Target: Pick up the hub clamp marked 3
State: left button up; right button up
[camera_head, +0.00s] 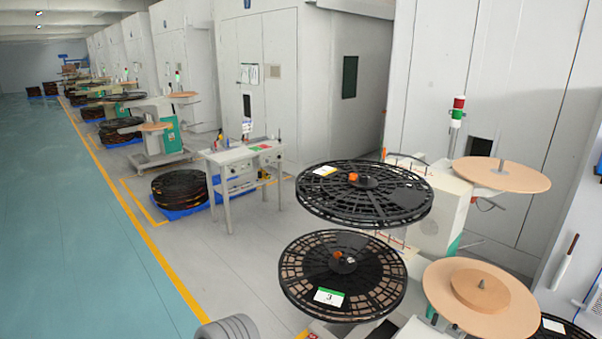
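A black spoked reel (300,284) lies flat on the lower left spindle of the near station. It carries a white and green card reading 3 (328,297). At its centre is a small hub clamp (343,260) with an orange knob and dark, shiny parts; I cannot read a mark on the clamp itself. Above it, a second black reel (315,205) carries a white and yellow card (325,171) and another clamp with an orange knob (354,177).
Brown discs sit on the station's upper right (525,176) and lower right (435,285). A signal light (457,112) stands behind. A white worktable (228,155) and stacked reels on a blue pallet (180,213) stand left of it. The teal aisle (70,250) is clear.

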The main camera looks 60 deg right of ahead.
aim_at(367, 182)
jog(key=z, duration=0.5)
jog(key=i, duration=1.25)
jog(key=z, duration=1.1)
